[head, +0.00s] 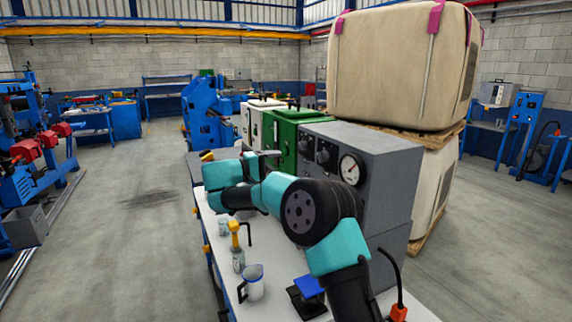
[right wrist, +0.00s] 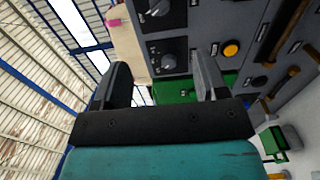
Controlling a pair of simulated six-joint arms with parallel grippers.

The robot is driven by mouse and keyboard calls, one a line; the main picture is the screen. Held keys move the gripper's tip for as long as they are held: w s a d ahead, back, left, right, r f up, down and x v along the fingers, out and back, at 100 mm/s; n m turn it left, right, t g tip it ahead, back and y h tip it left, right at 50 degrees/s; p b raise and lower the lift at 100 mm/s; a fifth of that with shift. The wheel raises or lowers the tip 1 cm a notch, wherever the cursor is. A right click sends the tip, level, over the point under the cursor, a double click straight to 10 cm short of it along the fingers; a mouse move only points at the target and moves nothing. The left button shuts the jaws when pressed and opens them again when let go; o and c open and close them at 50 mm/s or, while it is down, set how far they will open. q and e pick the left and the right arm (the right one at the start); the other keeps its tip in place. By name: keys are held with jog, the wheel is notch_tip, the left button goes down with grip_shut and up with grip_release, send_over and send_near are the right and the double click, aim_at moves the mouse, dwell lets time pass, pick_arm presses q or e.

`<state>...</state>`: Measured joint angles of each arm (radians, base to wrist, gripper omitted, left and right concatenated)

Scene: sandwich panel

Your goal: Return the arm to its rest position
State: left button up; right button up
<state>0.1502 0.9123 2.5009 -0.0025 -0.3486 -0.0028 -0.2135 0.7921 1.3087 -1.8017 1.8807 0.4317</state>
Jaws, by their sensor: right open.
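My right arm reaches over the white bench (head: 228,285) from the lower right in the head view. Its wrist is folded in front of the grey instrument panel (head: 385,170) and largely hides the gripper. In the right wrist view, the right gripper (right wrist: 158,82) is open, its two dark fingers apart with nothing between them. Beyond the fingers is the face of the panel with its dark knobs (right wrist: 168,62) and a yellow button (right wrist: 231,48). My left gripper is in neither view.
The bench holds a white jug (head: 252,283), a yellow-topped item (head: 235,235), a blue block on a black base (head: 309,286) and a red connector (head: 398,312). Green (head: 285,130) and white cabinets stand behind the panel. Open floor lies left of the bench.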

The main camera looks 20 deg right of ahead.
jog(key=shift+a, duration=0.25)
dwell(0.3)
